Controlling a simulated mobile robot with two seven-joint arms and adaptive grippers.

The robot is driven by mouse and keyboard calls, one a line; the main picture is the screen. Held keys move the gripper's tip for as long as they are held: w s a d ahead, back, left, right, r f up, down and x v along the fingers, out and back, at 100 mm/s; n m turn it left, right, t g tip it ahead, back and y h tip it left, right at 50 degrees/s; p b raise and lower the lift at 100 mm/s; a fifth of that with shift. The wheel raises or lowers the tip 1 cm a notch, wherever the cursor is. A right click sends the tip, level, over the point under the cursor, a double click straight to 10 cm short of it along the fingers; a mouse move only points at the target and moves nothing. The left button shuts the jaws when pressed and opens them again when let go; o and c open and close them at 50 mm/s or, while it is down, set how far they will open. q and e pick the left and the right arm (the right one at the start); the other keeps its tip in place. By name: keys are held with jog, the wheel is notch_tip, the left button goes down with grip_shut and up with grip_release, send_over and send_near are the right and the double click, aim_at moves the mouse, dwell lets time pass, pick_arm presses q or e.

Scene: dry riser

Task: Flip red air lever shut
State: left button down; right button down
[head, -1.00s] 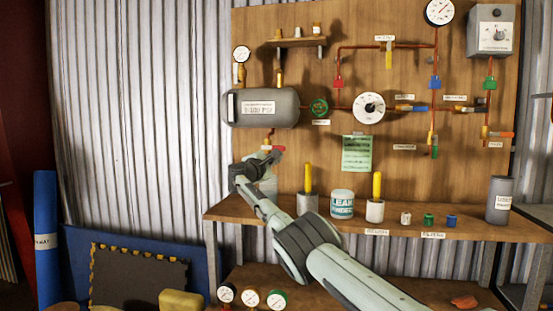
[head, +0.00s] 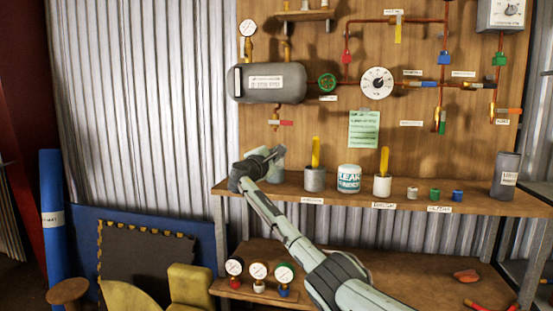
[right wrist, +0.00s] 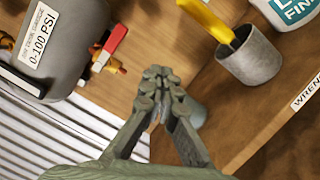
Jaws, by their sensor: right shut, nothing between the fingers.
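A small red lever (head: 286,122) sits on a brass valve (head: 276,124) under the grey tank (head: 268,83). In the head view its handle points sideways to the right, across the short vertical pipe. The lever also shows in the right wrist view (right wrist: 111,46), up and left of my fingers. My right gripper (head: 262,158) is shut and empty, below the lever and apart from it, just above the shelf. Its closed fingertips show in the right wrist view (right wrist: 158,76). Another red handle (head: 347,57) is on the pipe higher up. My left gripper is not in view.
The shelf (head: 330,195) holds a grey cup with a yellow-handled tool (head: 314,178), a leak-finder tub (head: 349,178) and a second cup (head: 383,184). A grey cup (head: 271,175) stands behind my right gripper. A green sheet (head: 364,128) hangs on the board.

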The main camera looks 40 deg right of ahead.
jog(key=shift+s+a+f, duration=0.25)
jog(key=shift+s+a, duration=0.45)
jog(key=shift+a, duration=0.1)
jog(key=shift+s+a+f, duration=0.25)
jog(key=shift+s+a, duration=0.4)
jog(key=shift+a, duration=0.1)
jog(key=s+a+f+m+y, duration=0.1)
jog(key=s+a+f+y, duration=0.25)
jog(key=f, duration=0.95)
jog(key=s+a+f+g+y, duration=0.15)
jog(key=s+a+f, duration=0.35)
jog(key=f, duration=0.8)
jog(key=s+a+f+m+y, duration=0.1)
jog(key=s+a+f+y, duration=0.35)
jog(key=f, duration=0.85)
jog(key=s+a+f+m+g+y, duration=0.1)
jog(key=s+a+f, duration=0.3)
jog(key=s, duration=0.6)
jog(key=s+a+f+m+g+y, duration=0.2)
jog(key=s+a+f, duration=0.3)
jog(key=s, duration=0.6)
jog(key=s+a+f+m+g+y, duration=0.1)
jog(key=s+a+f+m+y, duration=0.2)
jog(key=s+f, duration=0.5)
jog(key=s+a, duration=0.1)
jog(key=s, duration=0.2)
jog(key=shift+s+a+f, duration=0.2)
jog(key=shift+a+f, duration=0.05)
